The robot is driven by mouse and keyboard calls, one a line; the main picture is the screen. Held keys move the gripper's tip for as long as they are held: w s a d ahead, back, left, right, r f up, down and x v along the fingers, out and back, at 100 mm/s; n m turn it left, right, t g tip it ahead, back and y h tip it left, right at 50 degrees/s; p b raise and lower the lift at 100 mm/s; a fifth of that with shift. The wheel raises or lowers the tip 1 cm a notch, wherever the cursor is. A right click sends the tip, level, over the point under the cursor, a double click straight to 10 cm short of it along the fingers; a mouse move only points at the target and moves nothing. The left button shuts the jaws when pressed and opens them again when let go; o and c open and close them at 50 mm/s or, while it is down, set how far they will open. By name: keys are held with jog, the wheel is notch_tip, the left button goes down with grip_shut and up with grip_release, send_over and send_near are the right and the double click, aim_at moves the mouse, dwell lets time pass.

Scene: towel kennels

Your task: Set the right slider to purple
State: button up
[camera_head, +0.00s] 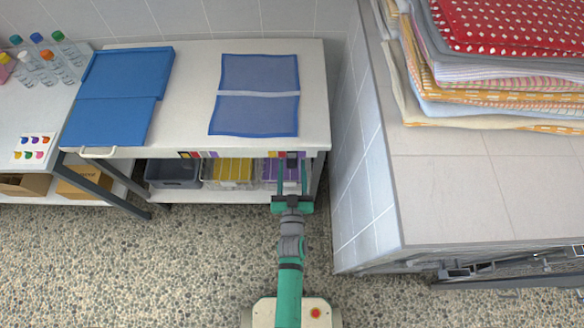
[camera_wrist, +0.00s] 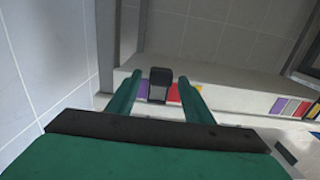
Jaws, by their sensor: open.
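The right slider is a colour strip on the front edge of the white table, with a dark knob (camera_head: 292,155). The knob also shows in the wrist view (camera_wrist: 160,84). Red and yellow patches show to its right in the wrist view; the knob hides part of the strip, so I cannot tell exactly which patch it stands on. My gripper (camera_head: 291,172) is open at the table's front edge. In the wrist view its two green fingers (camera_wrist: 159,98) stand on either side of the knob, with gaps visible. I cannot tell whether either finger touches it.
Another colour strip (camera_head: 197,154) lies farther left on the white table (camera_head: 190,110). Bins with yellow and purple contents stand on the shelf below. A tiled wall block (camera_head: 362,190) with stacked towels (camera_head: 500,70) rises close on the right. The pebbled floor in front is clear.

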jog(key=shift+a, duration=0.15)
grip_shut()
jog(key=shift+d, duration=1.95)
grip_release()
jog(key=shift+d, duration=0.1)
